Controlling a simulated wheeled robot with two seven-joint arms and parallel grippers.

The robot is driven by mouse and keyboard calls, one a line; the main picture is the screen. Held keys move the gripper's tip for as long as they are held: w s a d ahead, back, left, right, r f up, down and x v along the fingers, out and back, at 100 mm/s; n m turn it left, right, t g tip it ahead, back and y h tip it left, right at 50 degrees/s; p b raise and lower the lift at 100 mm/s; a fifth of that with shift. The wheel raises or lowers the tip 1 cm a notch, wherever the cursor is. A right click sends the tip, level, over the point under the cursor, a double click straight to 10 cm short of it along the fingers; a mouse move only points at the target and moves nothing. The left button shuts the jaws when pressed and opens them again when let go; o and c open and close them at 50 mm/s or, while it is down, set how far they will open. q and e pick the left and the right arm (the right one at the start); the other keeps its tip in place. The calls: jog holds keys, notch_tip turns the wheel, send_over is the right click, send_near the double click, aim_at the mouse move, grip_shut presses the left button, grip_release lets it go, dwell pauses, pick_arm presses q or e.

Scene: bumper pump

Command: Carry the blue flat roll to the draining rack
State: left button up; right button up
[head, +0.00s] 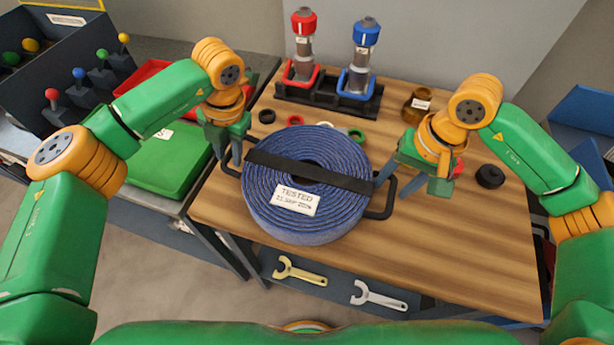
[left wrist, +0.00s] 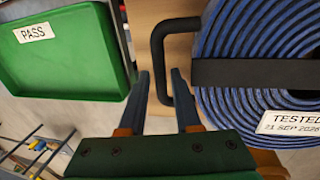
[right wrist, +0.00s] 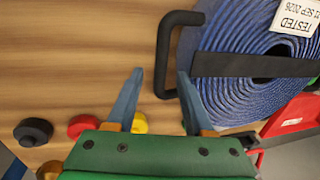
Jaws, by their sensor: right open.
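The blue flat roll (head: 305,215) lies coiled flat on the wooden table, with a black strap across it and a white tag reading TESTED. It has black handles at its left (left wrist: 158,45) and right (right wrist: 165,45) sides. My left gripper (head: 230,158) is at the left handle; its fingers are parted, with part of the handle between their tips in the left wrist view (left wrist: 163,80). My right gripper (head: 412,187) is open beside the right handle, which shows between and beyond its fingertips in the right wrist view (right wrist: 160,75). I cannot identify the draining rack.
A black stand (head: 325,98) with red and blue nozzles is at the back. A brown jar (head: 416,106), black cap (head: 490,176) and small coloured rings lie around. A green tray (head: 170,165) is left. The front right table is clear.

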pick_arm(q)
jog(key=shift+s+f, duration=0.15)
jog(key=shift+f, duration=0.25)
pick_arm(e)
jog(key=shift+s+f, duration=0.15)
jog(key=shift+f, duration=0.25)
pick_arm(q)
jog(key=shift+c, duration=0.4)
pick_arm(e)
jog(key=shift+c, duration=0.4)
pick_arm(q)
jog(key=c, duration=0.4)
pick_arm(e)
jog(key=c, duration=0.4)
pick_arm(q)
grip_shut()
pick_arm(e)
grip_shut()
